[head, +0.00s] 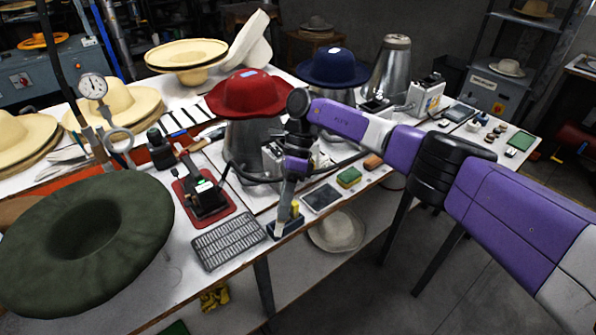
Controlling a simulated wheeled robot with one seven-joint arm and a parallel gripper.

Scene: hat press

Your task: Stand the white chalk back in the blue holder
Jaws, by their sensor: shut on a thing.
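The blue holder (291,226) is a small dark block near the table's front edge. A yellow piece (295,208) stands upright in it. My gripper (283,211) points down just above the holder's left part, shut on the white chalk (279,229). The chalk shows as a short pale piece below the fingers, close to upright, overlapping the holder's left side in the picture. The fingers hide its upper part. I cannot tell whether the chalk is in the holder or in front of it.
A grey grille plate (228,241) lies left of the holder, and a dark-screened tablet (322,198) lies to its right. A green sponge (349,177) is farther right. A red hat (250,93) on a metal form stands behind. The table edge is close in front.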

